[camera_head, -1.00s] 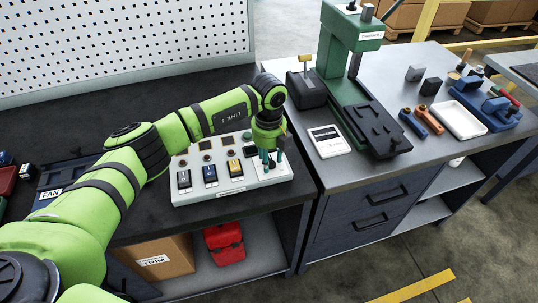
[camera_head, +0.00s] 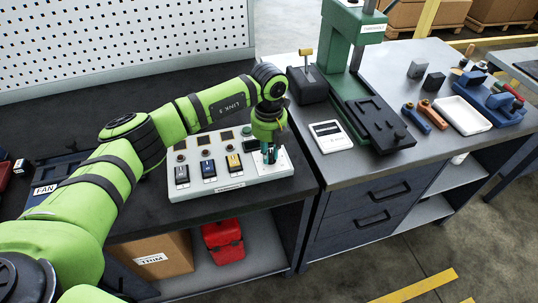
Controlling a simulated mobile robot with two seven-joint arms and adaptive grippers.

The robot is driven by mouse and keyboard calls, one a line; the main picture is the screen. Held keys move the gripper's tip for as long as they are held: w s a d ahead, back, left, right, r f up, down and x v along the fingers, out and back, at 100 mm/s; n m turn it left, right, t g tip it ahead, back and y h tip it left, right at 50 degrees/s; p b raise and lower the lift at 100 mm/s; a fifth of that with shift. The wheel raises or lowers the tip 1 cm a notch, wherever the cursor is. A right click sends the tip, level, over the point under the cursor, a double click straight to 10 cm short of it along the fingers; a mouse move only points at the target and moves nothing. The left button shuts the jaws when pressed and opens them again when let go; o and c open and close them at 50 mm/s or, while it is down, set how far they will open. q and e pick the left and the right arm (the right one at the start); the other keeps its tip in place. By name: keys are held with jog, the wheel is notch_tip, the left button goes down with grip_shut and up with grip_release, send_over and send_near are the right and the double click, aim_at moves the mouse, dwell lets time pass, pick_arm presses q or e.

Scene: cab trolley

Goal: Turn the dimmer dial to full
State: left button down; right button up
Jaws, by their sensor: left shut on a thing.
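A light grey control panel (camera_head: 222,184) lies on the dark bench top. It carries several rocker switches in dark, blue and yellow, with small dark knobs and squares behind them. My left gripper (camera_head: 269,157) points down over the white plate (camera_head: 284,164) at the panel's right end. Its teal fingers are shut on the dimmer dial there. The fingers hide the dial almost wholly, so its setting cannot be read. My right gripper is not in view.
A green press (camera_head: 345,45) with a dark base stands on the right bench, beside a white card (camera_head: 330,136). Tools, a white tray (camera_head: 463,115) and a blue holder lie farther right. A FAN box (camera_head: 45,189) sits at left. A pegboard (camera_head: 110,40) stands behind.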

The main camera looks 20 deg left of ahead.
pick_arm(q)
jog(key=m+b, duration=0.2)
jog(key=m, duration=0.1)
jog(key=m+b, duration=0.3)
jog(key=shift+w+f, duration=0.15)
jog(key=shift+w, duration=0.05)
jog(key=m+b, duration=0.3)
jog(key=m, duration=0.3)
jog(key=shift+w+b, duration=0.1)
jog(key=shift+b, duration=0.25)
jog(key=m+b, duration=0.1)
jog(key=m, duration=0.1)
jog(key=shift+m, duration=0.3)
jog(key=m+b, duration=0.1)
jog(key=m, duration=0.2)
jog(key=shift+d+m, duration=0.15)
jog(key=shift+m, duration=0.15)
jog(key=m, duration=0.3)
jog(key=m+b, duration=0.1)
jog(key=m, duration=0.1)
jog(key=shift+d+r+m, duration=0.1)
jog(key=shift+r+m, duration=0.1)
jog(key=shift+m, duration=0.2)
jog(key=c, duration=1.1)
grip_release()
jog(key=shift+c, duration=0.2)
